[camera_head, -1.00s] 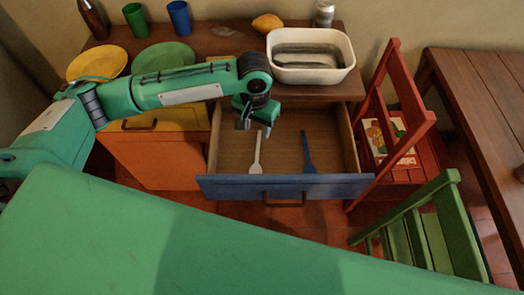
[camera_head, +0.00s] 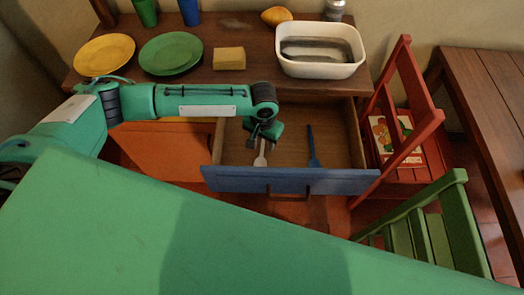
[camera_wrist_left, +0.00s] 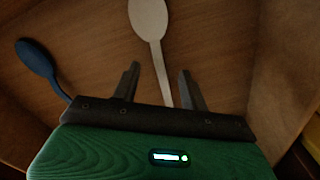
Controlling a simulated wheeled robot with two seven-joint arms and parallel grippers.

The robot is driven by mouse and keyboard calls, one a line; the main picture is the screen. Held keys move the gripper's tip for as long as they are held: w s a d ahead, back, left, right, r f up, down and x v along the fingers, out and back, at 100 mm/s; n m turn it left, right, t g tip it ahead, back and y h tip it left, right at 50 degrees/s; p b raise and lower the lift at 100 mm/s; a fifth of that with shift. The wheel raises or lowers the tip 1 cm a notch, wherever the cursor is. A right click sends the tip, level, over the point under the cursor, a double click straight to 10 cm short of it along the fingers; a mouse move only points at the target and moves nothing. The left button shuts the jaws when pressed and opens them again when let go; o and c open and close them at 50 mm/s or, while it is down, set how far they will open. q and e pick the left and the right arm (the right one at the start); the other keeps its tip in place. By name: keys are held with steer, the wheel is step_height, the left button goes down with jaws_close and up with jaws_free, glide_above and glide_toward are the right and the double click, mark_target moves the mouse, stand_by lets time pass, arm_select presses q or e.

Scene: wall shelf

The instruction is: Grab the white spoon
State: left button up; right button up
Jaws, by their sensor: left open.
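The white spoon (camera_head: 261,153) lies in the open blue-fronted drawer (camera_head: 290,181), with a blue spoon (camera_head: 313,150) to its right. My left gripper (camera_head: 261,141) is over the drawer at the far part of the white spoon and hides some of it. In the left wrist view, the open fingers of my left gripper (camera_wrist_left: 157,86) point into the drawer. The handle of the white spoon (camera_wrist_left: 150,18) runs between them, with its bowl beyond the tips. The blue spoon (camera_wrist_left: 38,60) is at the left there. I cannot tell whether the fingers touch the drawer floor. My right gripper is not in view.
A red chair (camera_head: 407,110) stands right of the drawer, with a green chair (camera_head: 425,228) nearer.

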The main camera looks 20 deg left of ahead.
arm_select(q)
steer(key=shift+f, duration=0.95)
steer(key=shift+c, duration=0.4)
jaws_close()
steer(key=shift+r, duration=0.1)
